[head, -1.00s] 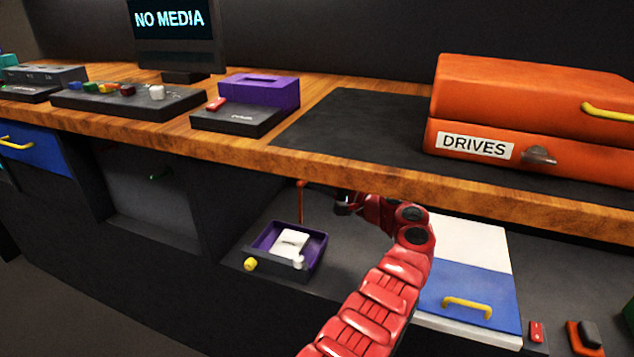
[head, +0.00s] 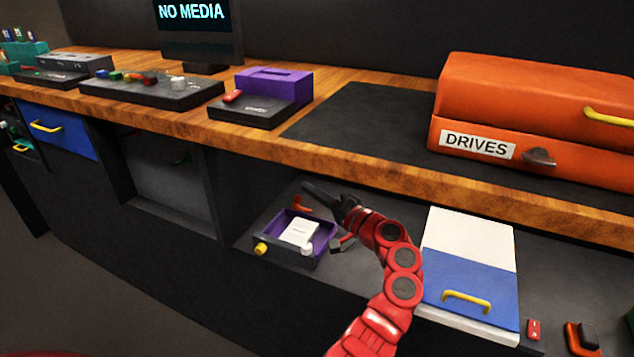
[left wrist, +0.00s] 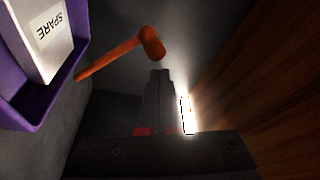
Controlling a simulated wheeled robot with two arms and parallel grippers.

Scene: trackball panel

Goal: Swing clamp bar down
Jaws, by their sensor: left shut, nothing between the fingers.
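The orange clamp bar (head: 301,203) shows at the back of the purple tray (head: 327,236), on the shelf under the worktop. A white cartridge (head: 299,232) lies in the tray. In the left wrist view the bar (left wrist: 108,58) slants up from beside the tray (left wrist: 52,103) to a rounded end, and the cartridge (left wrist: 40,40) reads SPARE. My left gripper (head: 308,187) is shut and empty, just above and behind the bar in the head view. In the left wrist view its fingers (left wrist: 160,75) lie just below the rounded end; contact is unclear. My right gripper is out of view.
The wooden worktop edge (head: 385,178) overhangs the shelf close to my left arm. A white and blue box with a yellow handle (head: 468,297) stands right of the arm. A yellow knob (head: 261,248) and a white knob (head: 307,249) are on the tray's front.

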